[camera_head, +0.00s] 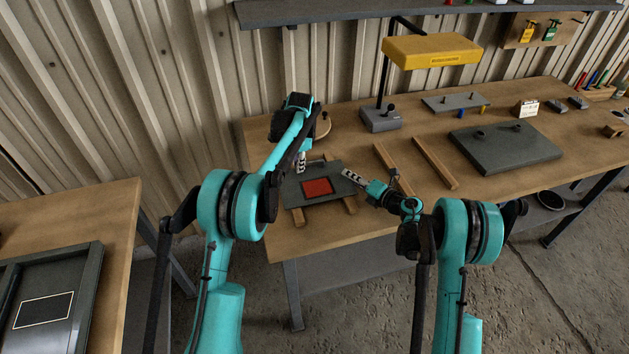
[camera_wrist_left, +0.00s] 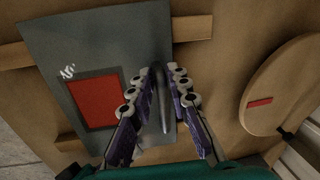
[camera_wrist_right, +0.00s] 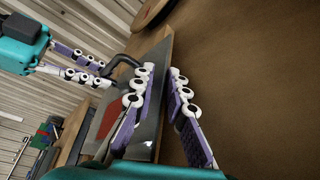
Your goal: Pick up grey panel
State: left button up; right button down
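The grey panel (camera_head: 340,184) with a red square (camera_head: 318,187) lies across wooden strips near the front left of the workbench. A dark bar handle (camera_wrist_left: 163,105) stands on it. My left gripper (camera_head: 300,166) is above the panel's back side; in the left wrist view its fingers (camera_wrist_left: 160,78) are apart, one on each side of the handle, with no clear contact. My right gripper (camera_head: 347,174) is at the panel's right edge. In the right wrist view its fingers (camera_wrist_right: 160,72) are apart, with the panel edge (camera_wrist_right: 158,120) running between them; contact cannot be told.
A round wooden disc (camera_head: 322,126) lies behind the left gripper. Two loose wooden strips (camera_head: 436,163) and a large dark grey plate (camera_head: 505,148) lie to the right. A yellow lamp (camera_head: 432,50) overhangs the back. A dark frame (camera_head: 82,305) sits on the left table.

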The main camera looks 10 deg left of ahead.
pick_arm(q)
grip_shut()
